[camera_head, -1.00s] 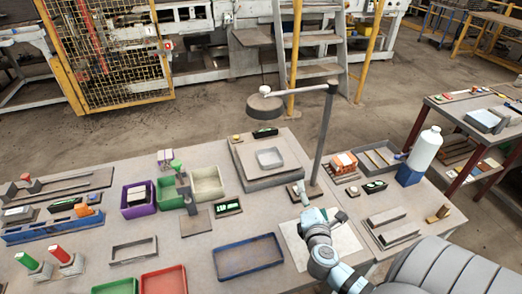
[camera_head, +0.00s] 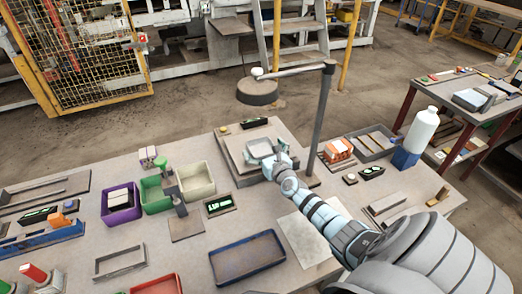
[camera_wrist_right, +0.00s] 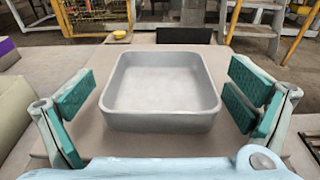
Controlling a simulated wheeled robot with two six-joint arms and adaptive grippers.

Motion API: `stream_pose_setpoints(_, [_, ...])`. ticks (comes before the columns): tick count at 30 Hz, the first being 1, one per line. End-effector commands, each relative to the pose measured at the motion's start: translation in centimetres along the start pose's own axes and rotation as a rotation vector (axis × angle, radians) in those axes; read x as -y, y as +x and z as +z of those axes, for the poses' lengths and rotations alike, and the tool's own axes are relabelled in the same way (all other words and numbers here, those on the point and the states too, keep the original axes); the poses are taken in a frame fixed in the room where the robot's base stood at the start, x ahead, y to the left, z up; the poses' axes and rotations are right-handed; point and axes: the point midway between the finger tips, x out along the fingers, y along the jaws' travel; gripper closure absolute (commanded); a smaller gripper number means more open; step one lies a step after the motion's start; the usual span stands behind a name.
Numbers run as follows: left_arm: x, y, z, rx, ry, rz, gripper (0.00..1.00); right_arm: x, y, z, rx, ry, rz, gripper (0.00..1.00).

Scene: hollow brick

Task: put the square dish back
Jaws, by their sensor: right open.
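The square dish (camera_head: 260,147) is a shallow grey tray with raised walls and rounded corners. It sits empty and upright on a grey stepped slab (camera_head: 238,163) at the back of the table. My right gripper (camera_head: 277,161) is at the dish's near right side in the head view. In the right wrist view the dish (camera_wrist_right: 163,118) lies between the two teal finger pads. The fingers are spread wide, with a gap on each side of the dish. My left gripper is not in view.
Purple (camera_head: 121,214), green and cream (camera_head: 195,180) bins stand to the left. A blue tray (camera_head: 247,258) lies in front. A white bottle (camera_head: 422,130) stands at right.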

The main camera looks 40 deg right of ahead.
Motion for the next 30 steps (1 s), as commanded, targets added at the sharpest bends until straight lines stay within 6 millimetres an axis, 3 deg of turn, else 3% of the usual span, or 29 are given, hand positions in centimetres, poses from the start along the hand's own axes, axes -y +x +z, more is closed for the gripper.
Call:
stream_pose_setpoints(2, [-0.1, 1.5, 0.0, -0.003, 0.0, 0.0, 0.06, 0.0, 1.3, -0.7, 0.001, 0.002, 0.0, 0.01])
stream_pose_setpoints(9, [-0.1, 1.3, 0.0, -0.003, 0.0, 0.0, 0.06, 0.0, 1.6, -0.2, 0.0, 0.0, 0.001, 0.03])
stream_pose_setpoints(19, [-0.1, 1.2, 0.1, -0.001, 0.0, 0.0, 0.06, 0.0, 1.5, -0.2, 0.0, 0.001, 0.0, 0.53])
stream_pose_setpoints(30, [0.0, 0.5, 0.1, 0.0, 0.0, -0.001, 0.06, 0.0, 1.4, 0.5, 0.0, 0.001, 0.0, 0.53])
